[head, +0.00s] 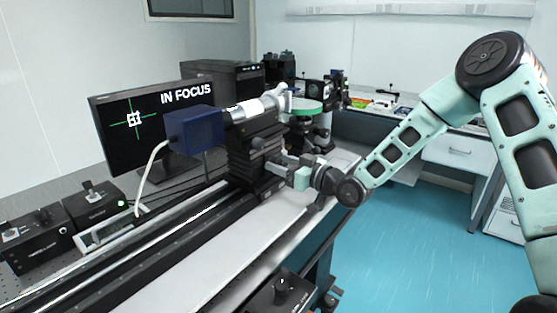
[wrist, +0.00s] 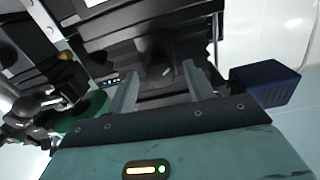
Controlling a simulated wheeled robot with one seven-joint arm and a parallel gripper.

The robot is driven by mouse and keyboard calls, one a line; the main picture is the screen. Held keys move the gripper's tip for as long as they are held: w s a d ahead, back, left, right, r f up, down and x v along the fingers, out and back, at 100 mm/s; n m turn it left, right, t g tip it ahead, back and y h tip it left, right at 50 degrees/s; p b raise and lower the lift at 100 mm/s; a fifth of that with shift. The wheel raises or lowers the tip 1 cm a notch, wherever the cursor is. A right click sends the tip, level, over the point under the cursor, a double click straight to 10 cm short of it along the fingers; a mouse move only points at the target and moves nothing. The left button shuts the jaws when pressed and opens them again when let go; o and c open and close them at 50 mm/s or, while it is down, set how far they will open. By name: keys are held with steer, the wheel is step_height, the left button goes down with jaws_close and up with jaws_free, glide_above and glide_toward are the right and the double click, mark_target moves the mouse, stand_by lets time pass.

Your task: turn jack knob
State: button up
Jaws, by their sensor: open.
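The black lab jack (head: 250,165) stands on the long rail, under the blue camera (head: 195,127) and its silver lens tube. A dark rounded knob (head: 258,143) shows on its near side, just above my gripper (head: 273,163). In the wrist view my gripper (wrist: 160,73) is open, its two grey fingers pointing at the jack's dark face. A dark knob-like shape (wrist: 155,58) lies between or just beyond the fingertips. It is too dark to tell whether the fingers touch it. The monitor (head: 140,120) reads "IN FOCUS" with a white target mark on a green cross.
A green round stage (head: 303,106) stands right behind the jack; its green edge is left of my gripper in the wrist view (wrist: 85,112). The blue camera (wrist: 265,86) is close on the right there. Black control boxes (head: 95,205) sit at left. Open blue floor (head: 410,245) lies right.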

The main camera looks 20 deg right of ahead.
steer(key=shift+w+a, duration=0.45)
steer(key=shift+w, duration=0.1)
steer(key=c, duration=1)
steer(key=shift+o, duration=0.2)
steer(key=shift+m, duration=0.7)
steer(key=o, duration=1)
steer(key=shift+c, duration=0.2)
steer(key=b+v, duration=0.3)
steer(key=v, duration=1.4)
steer(key=shift+s+d, duration=0.15)
steer(key=shift+s, duration=0.05)
